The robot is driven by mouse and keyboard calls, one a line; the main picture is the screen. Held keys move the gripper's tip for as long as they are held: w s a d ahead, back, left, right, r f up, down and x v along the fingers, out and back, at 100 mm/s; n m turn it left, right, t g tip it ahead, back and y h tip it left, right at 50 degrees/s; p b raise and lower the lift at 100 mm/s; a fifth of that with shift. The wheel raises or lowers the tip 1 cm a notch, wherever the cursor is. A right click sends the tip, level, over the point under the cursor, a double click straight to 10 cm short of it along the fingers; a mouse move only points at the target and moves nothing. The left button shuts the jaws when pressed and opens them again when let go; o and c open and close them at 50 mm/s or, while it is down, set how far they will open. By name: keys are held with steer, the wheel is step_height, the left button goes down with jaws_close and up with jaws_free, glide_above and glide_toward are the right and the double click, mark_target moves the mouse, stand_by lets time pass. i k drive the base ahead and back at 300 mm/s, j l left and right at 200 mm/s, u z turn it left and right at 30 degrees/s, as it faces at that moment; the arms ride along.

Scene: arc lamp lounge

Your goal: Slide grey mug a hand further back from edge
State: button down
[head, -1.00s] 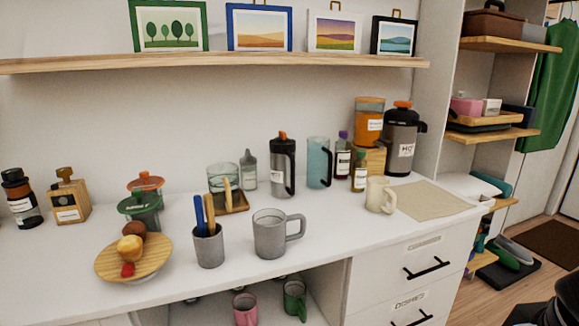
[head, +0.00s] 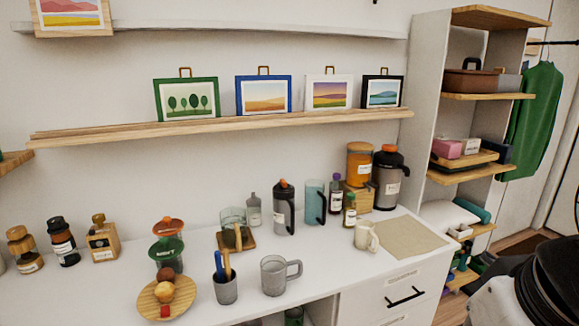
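The grey mug (head: 273,276) stands upright on the white counter (head: 200,302), close to its front edge, with its handle to the right. A grey cup (head: 225,287) holding blue and wooden-coloured utensils stands just left of it. Behind the mug there is a strip of bare counter, then a wooden tray with a glass jar (head: 234,230) and a dark grey press (head: 284,209). My gripper is not clearly seen; a black and white part of my arm shows at the lower right, well away from the mug.
A wooden plate with food (head: 166,297) stands left of the utensil cup. A cream mug (head: 366,237) and a beige mat (head: 402,238) lie to the right. Bottles and canisters line the wall. A shelf with pictures (head: 222,127) runs above.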

mark_target(273, 268)
steer(key=i+j+z, duration=0.15)
steer(key=j, duration=0.5)
steer(key=i+j+z, duration=0.2)
steer(key=j, duration=0.5)
steer(key=j+z, duration=0.15)
steer(key=j, duration=0.5)
